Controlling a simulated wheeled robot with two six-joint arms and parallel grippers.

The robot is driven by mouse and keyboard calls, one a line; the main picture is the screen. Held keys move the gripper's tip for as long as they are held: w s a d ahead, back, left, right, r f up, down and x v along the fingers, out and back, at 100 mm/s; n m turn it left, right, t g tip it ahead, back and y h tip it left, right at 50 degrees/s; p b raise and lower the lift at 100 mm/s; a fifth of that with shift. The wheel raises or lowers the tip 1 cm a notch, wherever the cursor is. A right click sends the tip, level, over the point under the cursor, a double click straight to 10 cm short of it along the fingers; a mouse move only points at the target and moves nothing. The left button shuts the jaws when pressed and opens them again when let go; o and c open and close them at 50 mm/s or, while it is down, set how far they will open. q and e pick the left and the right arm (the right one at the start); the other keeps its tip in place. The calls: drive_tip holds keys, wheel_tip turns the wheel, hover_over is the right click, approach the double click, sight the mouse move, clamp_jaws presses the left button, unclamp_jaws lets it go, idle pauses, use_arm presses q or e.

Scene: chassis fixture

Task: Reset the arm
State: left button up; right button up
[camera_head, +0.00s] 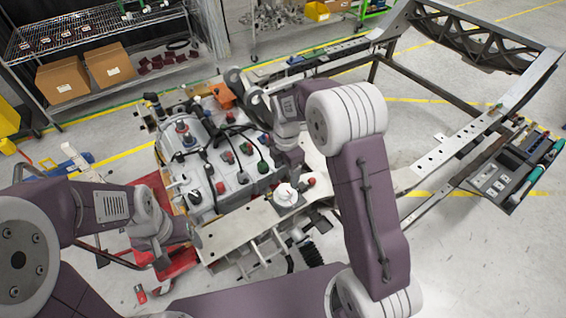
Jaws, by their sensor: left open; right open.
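My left arm comes in from the left edge, and its gripper (179,248) is open, low beside the front left of the grey engine-like unit (215,160). Nothing shows between its fingers. My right arm rises from the bottom right and bends over to the left. Its gripper (248,93) is open over the far right side of the unit, and I see nothing held in it. The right arm's wrist and forearm hide part of the unit and of the metal chassis frame (437,157) behind them.
A wire shelf (100,35) with cardboard boxes (62,79) stands at the back left. A red stand (178,262) is near my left gripper. A tool tray (497,180) sits at the right of the chassis. Grey floor lies open at the lower right.

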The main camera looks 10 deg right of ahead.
drive_tip(key=s+d+r+m+t+b, duration=0.1)
drive_tip(key=s+d+r+m, duration=0.25)
drive_tip(key=s, duration=0.25)
drive_tip(key=s+f+m, duration=0.3)
drive_tip(key=s+m, duration=0.8)
drive_tip(key=m, duration=0.8)
drive_tip(key=shift+s+d+f, duration=0.2)
drive_tip(key=shift+s+d, duration=0.15)
drive_tip(key=shift+d, duration=0.05)
